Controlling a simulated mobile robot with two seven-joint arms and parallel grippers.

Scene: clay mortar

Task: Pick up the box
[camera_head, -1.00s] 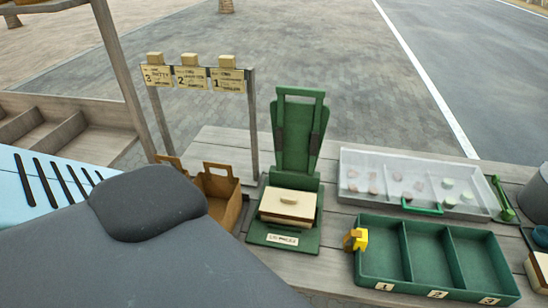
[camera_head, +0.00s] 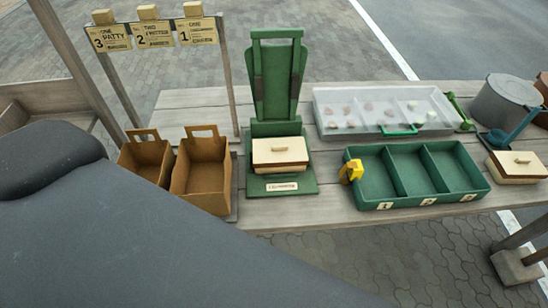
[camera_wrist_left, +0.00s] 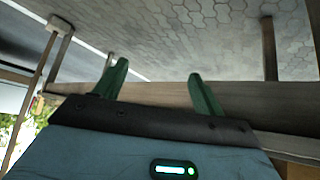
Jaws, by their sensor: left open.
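A cream lidded box (camera_head: 280,152) sits on the base of a green stand (camera_head: 272,187) on the wooden table. A second cream lidded box (camera_head: 517,165) lies at the table's right end. Two open brown boxes with handles, one at far left (camera_head: 146,160) and one beside it (camera_head: 201,180), stand left of the green stand. My left gripper (camera_wrist_left: 157,86) shows in the left wrist view with its two green fingers apart and nothing between them. It is beside a wooden beam over pavement, with no box in that view. My right gripper is not in view.
A green three-part tray (camera_head: 418,200) with a yellow clip (camera_head: 351,171) sits at the table's front. Behind it is a clear-lidded case (camera_head: 385,112). A grey pot (camera_head: 508,103) is at right. Signs (camera_head: 153,34) stand at back left. My grey arm covers the lower left.

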